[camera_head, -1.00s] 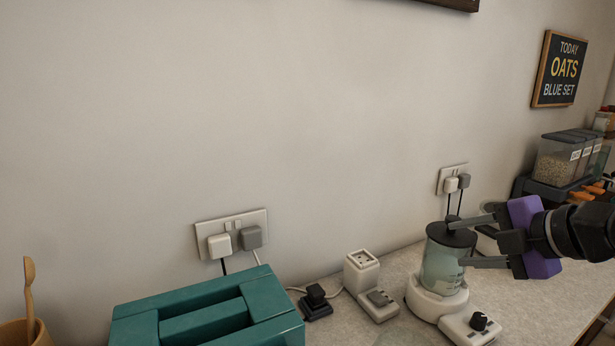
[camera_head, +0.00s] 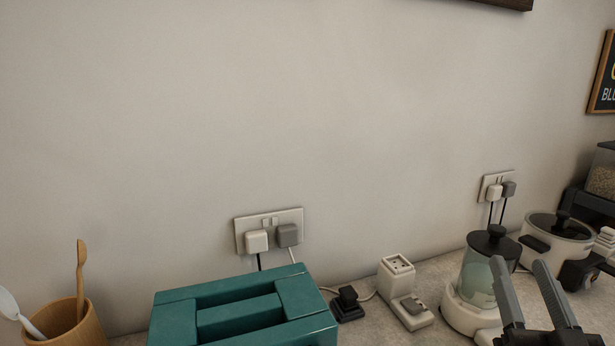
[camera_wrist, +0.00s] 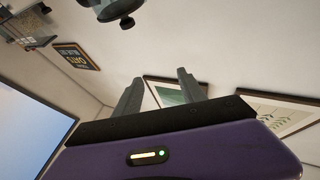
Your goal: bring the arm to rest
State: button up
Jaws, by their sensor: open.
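My gripper (camera_head: 527,285) is at the lower right of the head view, its two grey fingers pointing up and spread apart with nothing between them. It stands in front of and to the right of the glass blender (camera_head: 478,275), whose base it partly hides. I cannot tell whether they touch. In the wrist view my gripper (camera_wrist: 157,88) is also open and empty, its fingers seen against the wall and framed pictures.
A teal box (camera_head: 240,314), a wooden utensil pot (camera_head: 72,328), a black plug (camera_head: 348,303) and a white socket block (camera_head: 397,280) stand along the counter. A white cooker (camera_head: 556,238) is behind my gripper. Wall sockets (camera_head: 268,230) hold plugs.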

jog(key=s+a+f+n+g+y, duration=0.1)
jog(key=s+a+f+g, duration=0.1)
jog(key=s+f, duration=0.6)
jog(key=s+a+f+g+y, duration=0.1)
jog(key=s+a+f+g, duration=0.2)
jog(key=s+f, duration=0.5)
jog(key=s+a+f+n+g+y, duration=0.1)
jog(key=s+a+f, duration=0.4)
jog(key=s, duration=1.3)
notch_tip(320, 180, down, 3)
jog(key=shift+s+f+n+g+y, duration=0.15)
jog(key=shift+n+g+y, duration=0.15)
jog(key=shift+g, duration=0.6)
